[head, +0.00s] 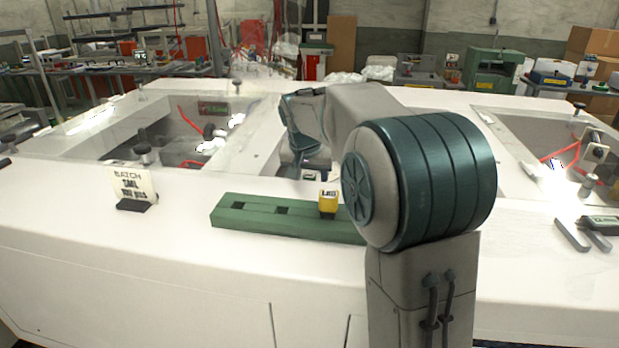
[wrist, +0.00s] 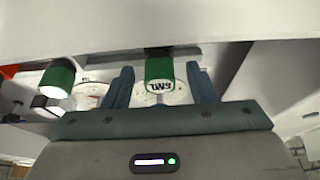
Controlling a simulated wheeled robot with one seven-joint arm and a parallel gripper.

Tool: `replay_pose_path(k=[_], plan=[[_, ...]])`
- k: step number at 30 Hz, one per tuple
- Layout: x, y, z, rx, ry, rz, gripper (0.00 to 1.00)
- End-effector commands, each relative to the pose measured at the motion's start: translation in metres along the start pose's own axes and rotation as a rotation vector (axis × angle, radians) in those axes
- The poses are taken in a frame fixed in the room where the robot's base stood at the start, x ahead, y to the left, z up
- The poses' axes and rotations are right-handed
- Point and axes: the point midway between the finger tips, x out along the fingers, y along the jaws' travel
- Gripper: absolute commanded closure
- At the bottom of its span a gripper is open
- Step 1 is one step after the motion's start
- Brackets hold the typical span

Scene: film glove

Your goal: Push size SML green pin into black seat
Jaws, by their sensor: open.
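A green pin (wrist: 159,70) stands between my gripper's fingers in the wrist view. Its pale end shows upside-down letters that seem to read SML. My gripper (wrist: 161,86) is open, with a blue finger on each side of the pin and a visible gap on both sides. In the head view my gripper (head: 304,168) is low behind the green block, partly hidden by my arm; I cannot make out the pin there. The green block (head: 290,227) has dark square seats, a left one (head: 238,207) and a middle one (head: 283,211), both empty.
A yellow labelled pin (head: 328,204) stands on the block near its right part, which my arm hides. A second green pin (wrist: 58,80) is left in the wrist view. A batch card (head: 132,184) reading SML stands at left on the white counter (head: 75,215). A recessed basin lies behind.

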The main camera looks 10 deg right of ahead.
Motion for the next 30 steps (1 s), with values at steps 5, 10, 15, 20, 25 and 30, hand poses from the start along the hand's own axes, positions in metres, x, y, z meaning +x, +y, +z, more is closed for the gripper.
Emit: replay_pose_path(k=[5,10,15,20,25,30], plan=[[-0.029,-0.001,0.000,-0.001,0.005,-0.003,0.48],[-0.070,-0.001,-0.001,-0.001,0.005,-0.003,0.48],[-0.105,0.000,0.000,-0.001,0.004,-0.002,0.48],[-0.125,0.000,0.000,-0.001,0.001,-0.001,0.48],[-0.134,0.000,0.000,-0.001,0.000,0.000,0.48],[-0.134,0.000,0.000,-0.001,0.000,0.000,0.48]])
